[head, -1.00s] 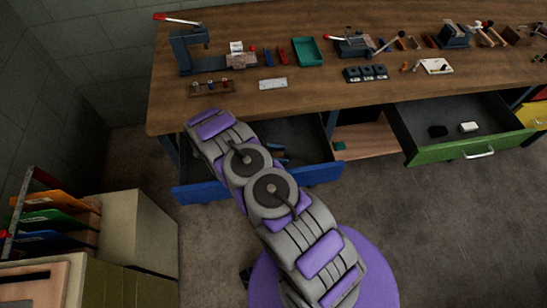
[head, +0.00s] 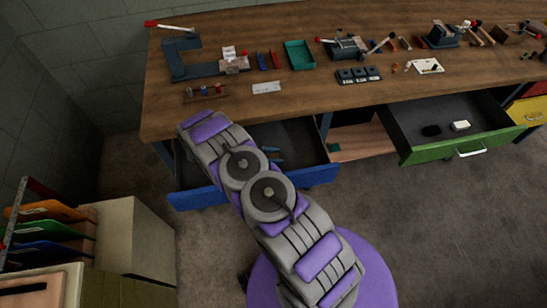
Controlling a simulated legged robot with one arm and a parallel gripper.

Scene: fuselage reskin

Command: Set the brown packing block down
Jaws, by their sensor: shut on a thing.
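I cannot pick out the brown packing block for sure; none shows in a grip. My arm reaches from the lower right up to the front edge of the wooden workbench (head: 390,92), over the open blue drawer (head: 305,180). The arm's far end bends down there, and my gripper is hidden behind it.
An open green drawer (head: 468,150) holds a black item (head: 431,130) and a white item (head: 461,126). A teal tray (head: 299,54), a dark press (head: 181,55) and a black three-part block (head: 358,75) stand on the bench. A cabinet (head: 133,238) stands at left. The floor at right is clear.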

